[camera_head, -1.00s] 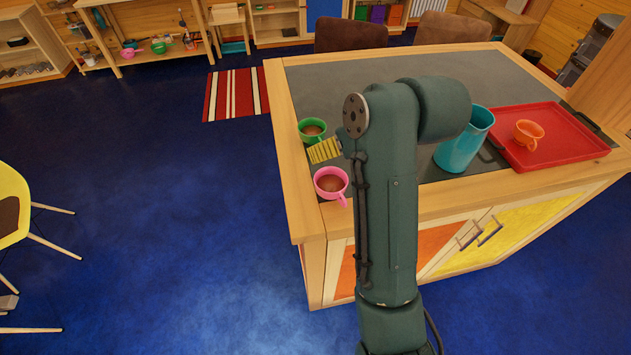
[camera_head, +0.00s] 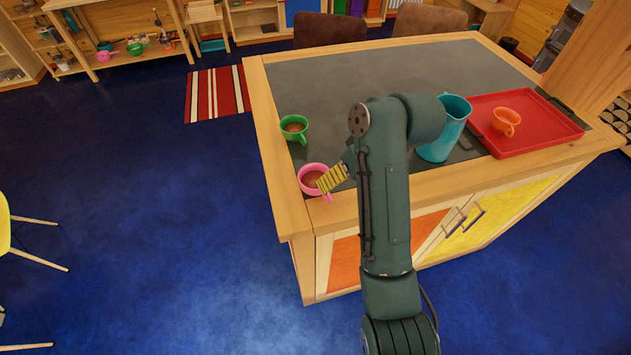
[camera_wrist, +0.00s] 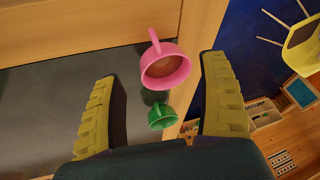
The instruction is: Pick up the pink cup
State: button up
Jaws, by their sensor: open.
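The pink cup (camera_head: 312,176) holds a brown liquid and stands upright near the front left corner of the island top. My gripper (camera_head: 332,178) has yellow ridged fingers and appears over the right side of the cup in the head view, covering part of it. In the wrist view the pink cup (camera_wrist: 165,68) lies beyond and between the two open fingers (camera_wrist: 165,105), with its handle toward the top of the picture. Nothing is between the fingertips. The cup's exact distance from the fingers cannot be told.
A green cup (camera_head: 294,129) with brown liquid stands behind the pink one; it also shows in the wrist view (camera_wrist: 160,116). A teal pitcher (camera_head: 446,130) and a red tray (camera_head: 545,125) with an orange cup (camera_head: 506,121) are to the right. The island's wooden edge (camera_head: 277,190) is close by.

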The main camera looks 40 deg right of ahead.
jog(key=shift+b+x, duration=0.75)
jog(key=shift+x, duration=0.95)
jog(key=shift+p+x, duration=0.85)
jog(key=shift+x, duration=1.8)
jog(key=shift+d, duration=0.1)
grip_shut()
jog(key=shift+w+r, duration=0.1)
